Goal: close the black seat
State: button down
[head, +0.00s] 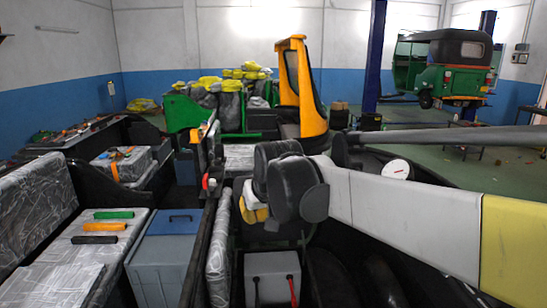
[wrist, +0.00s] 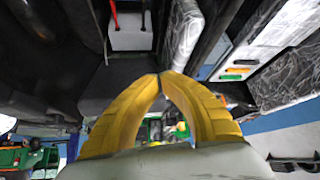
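My gripper (head: 250,212) shows as yellow fingers below the dark wrist joints in the middle of the head view. In the wrist view the two yellow fingers of my gripper (wrist: 160,74) curve together and their tips meet, with nothing visible held between them. A flat black panel (wrist: 115,78), which may be the black seat, lies beyond the fingertips in the wrist view, between them and a grey box. I cannot tell whether the fingertips touch it. In the head view my arm and gripper hide much of this area.
A blue-grey toolbox (head: 165,255) and a wrapped bench (head: 50,195) are at left.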

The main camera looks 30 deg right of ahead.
jog(key=w+d+r+m+p, duration=0.1)
jog(key=w+d+r+p, duration=0.15)
jog(key=w+d, duration=0.25)
jog(key=w+d+r+h+p, duration=0.1)
jog(key=w+d+r+p, duration=0.15)
jog(key=w+d, duration=0.25)
jog(key=w+d+r+m+p, duration=0.1)
jog(key=w+d+r+p, duration=0.1)
jog(key=w+d+p, duration=0.3)
jog(key=w+d+f+m+p, duration=0.1)
jog(key=w+d+f+p, duration=0.1)
jog(key=w+d, duration=0.35)
jog(key=w+d+f+p, duration=0.1)
jog(key=w+d+p, duration=0.15)
jog(key=d, duration=0.65)
jog(key=shift+g+h, duration=0.3)
jog(key=shift+h, duration=0.2)
jog(key=x, duration=0.9)
jog(key=shift+a+f, duration=0.15)
jog(key=shift+f, duration=0.15)
jog(key=shift+s+a+f, duration=0.1)
jog(key=shift+s+f, duration=0.1)
jog(key=shift+f, duration=0.05)
jog(key=s, duration=0.1)
jog(key=s+a, duration=0.1)
jog(key=shift+s+a+f+b, duration=0.1)
jog(key=shift+s+f+b, duration=0.15)
jog(key=shift+s+b, duration=0.1)
jog(key=shift+s+f, duration=0.1)
jog(key=shift+f, duration=0.05)
